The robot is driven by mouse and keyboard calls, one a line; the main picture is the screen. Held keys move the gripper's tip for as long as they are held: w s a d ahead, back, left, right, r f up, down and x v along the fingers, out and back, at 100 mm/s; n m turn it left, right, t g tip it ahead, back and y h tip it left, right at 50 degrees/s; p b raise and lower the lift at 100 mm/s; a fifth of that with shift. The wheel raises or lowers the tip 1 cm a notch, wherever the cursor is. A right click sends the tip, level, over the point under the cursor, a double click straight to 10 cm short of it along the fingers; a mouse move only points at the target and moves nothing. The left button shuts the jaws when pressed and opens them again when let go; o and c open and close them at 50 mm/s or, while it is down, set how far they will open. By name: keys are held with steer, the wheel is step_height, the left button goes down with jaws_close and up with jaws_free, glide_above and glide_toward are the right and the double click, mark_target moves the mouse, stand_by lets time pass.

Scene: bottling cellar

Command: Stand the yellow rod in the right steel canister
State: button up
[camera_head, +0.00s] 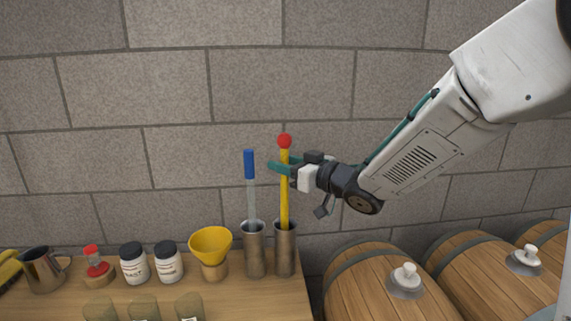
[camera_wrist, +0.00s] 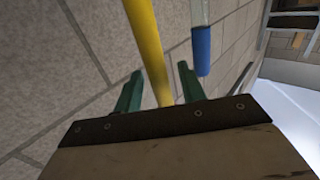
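The yellow rod (camera_head: 284,195), with a red ball (camera_head: 285,141) on top, stands about upright. Its lower end goes into the mouth of the right steel canister (camera_head: 285,254) and is hidden inside. The left steel canister (camera_head: 255,254) stands close beside it. My gripper (camera_head: 281,167) is at the rod's upper part, below the red ball. In the wrist view the yellow rod (camera_wrist: 147,40) passes between the green fingers of my gripper (camera_wrist: 159,88), with a gap on each side. The fingers are open and do not appear to touch it.
A clear rod with a blue top (camera_head: 249,165) stands in the left canister, close to my fingers. A yellow funnel (camera_head: 211,246), white jars (camera_head: 168,262) and a steel jug (camera_head: 43,269) share the wooden shelf (camera_head: 240,300). Barrels (camera_head: 375,290) stand at right; the stone wall is behind.

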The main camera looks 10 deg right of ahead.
steer(key=shift+r, duration=0.2)
steer(key=s+d+f+m+g+h, duration=0.1)
steer(key=s+d+m+h, duration=0.3)
steer(key=s+d+h, duration=0.5)
steer(key=s+d+f+m+g+h, duration=0.1)
steer(key=s+d+m+h, duration=0.35)
steer(key=d, duration=0.85)
steer(key=s+a+f+g, duration=0.1)
steer(key=s+g, duration=0.3)
steer(key=s, duration=0.8)
steer(key=s+a+f+g, duration=0.2)
steer(key=s+g, duration=0.3)
steer(key=s, duration=0.7)
steer(key=shift+f+g+y, duration=0.3)
steer(key=shift+f+y, duration=0.05)
steer(key=shift+f, duration=0.2)
